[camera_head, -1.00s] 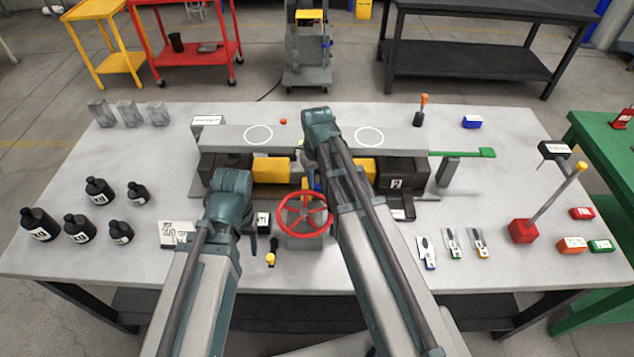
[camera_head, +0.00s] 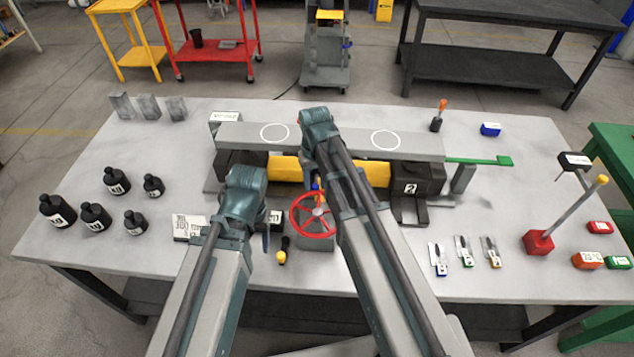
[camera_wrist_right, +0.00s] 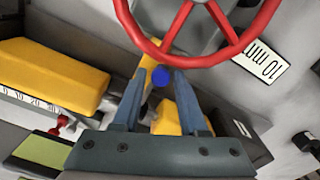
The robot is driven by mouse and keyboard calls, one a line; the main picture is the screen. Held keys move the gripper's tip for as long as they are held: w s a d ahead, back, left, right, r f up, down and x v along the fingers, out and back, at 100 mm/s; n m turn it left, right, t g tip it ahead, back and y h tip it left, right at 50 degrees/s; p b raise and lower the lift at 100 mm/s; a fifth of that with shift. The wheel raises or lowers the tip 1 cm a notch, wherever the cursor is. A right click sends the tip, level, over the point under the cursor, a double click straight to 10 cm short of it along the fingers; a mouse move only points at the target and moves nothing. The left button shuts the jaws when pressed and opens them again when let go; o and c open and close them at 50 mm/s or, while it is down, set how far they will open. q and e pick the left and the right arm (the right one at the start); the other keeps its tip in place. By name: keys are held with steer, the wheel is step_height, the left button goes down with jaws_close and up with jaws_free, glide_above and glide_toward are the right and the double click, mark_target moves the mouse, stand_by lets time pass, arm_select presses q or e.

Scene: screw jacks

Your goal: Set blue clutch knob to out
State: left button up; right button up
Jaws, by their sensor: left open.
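The blue clutch knob (camera_wrist_right: 160,78) shows in the right wrist view as a small round blue end below the red handwheel (camera_wrist_right: 196,62). My right gripper (camera_wrist_right: 160,75) has its two fingers apart, one on each side of the knob; I cannot tell whether they touch it. In the head view a small blue spot (camera_head: 316,186) shows just above the red handwheel (camera_head: 292,214); my right forearm hides the right fingers there. My left gripper (camera_head: 266,235) is open and empty, left of the handwheel, partly hidden by its own wrist.
Yellow blocks (camera_head: 288,168) and a dark body sit under the long grey beam (camera_head: 345,142). Black bottles (camera_head: 95,216) stand at left. A red-based lever (camera_head: 538,243) stands at right.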

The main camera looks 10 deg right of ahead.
arm_select(q)
steer(key=shift+r, duration=0.1)
arm_select(e)
steer(key=shift+r, duration=0.15)
arm_select(q)
step_height(320, 180, up, 14)
steer(key=p, duration=1.3)
steer(key=shift+f+p, duration=0.2)
steer(key=shift+p, duration=0.2)
arm_select(e)
step_height(320, 180, up, 14)
steer(key=shift+f, duration=0.2)
